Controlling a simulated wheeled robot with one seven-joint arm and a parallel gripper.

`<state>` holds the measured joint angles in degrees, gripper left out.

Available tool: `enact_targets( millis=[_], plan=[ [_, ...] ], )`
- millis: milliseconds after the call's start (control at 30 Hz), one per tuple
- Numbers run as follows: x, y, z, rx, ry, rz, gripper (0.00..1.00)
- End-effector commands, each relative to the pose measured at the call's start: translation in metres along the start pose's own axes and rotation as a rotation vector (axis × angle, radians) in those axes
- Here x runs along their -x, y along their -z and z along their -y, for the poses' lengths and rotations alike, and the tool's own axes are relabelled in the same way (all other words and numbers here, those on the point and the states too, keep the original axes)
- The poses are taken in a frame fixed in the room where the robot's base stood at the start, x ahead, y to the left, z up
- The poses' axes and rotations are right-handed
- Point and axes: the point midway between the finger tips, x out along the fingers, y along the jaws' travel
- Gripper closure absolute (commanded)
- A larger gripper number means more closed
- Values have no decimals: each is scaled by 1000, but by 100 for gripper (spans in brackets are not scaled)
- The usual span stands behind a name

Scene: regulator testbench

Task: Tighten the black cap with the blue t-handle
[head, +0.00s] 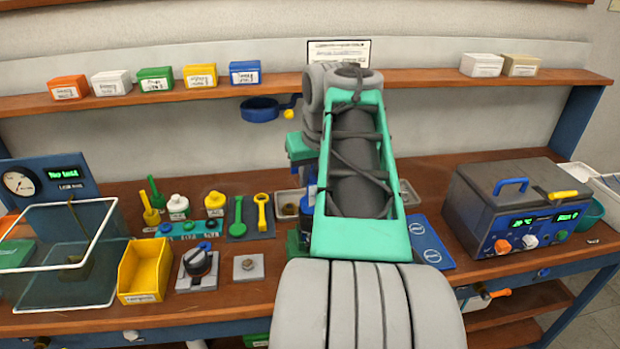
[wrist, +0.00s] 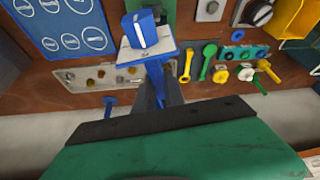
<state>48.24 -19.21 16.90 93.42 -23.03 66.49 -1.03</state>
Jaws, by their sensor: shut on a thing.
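My gripper (wrist: 160,92) shows in the wrist view as dark grey fingers, shut on a narrow blue piece (wrist: 155,72) that looks like part of the blue t-handle. Past it is a blue block with a white stripe (wrist: 139,29) over a pale plate; I cannot tell whether it joins the held piece. In the head view my arm hides most of the gripper and what it holds. The black cap (head: 197,262) sits on a pale square block at the front of the bench, left of my arm. It also shows at the top right of the wrist view (wrist: 261,12).
A yellow bin (head: 143,270) and a clear open box (head: 65,262) stand left of the cap. A small pale block (head: 248,267) is right of it. Green and yellow tools stand behind. A blue mat (head: 428,243) and a grey instrument box (head: 515,212) are to the right.

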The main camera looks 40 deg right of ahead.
Motion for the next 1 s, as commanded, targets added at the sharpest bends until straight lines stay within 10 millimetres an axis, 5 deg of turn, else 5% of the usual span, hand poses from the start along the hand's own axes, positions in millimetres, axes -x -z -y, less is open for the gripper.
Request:
enact_targets(
  millis=[1000],
  plan=[
    [0, 0, 0, -111, -48, -3, 100]
  ],
)
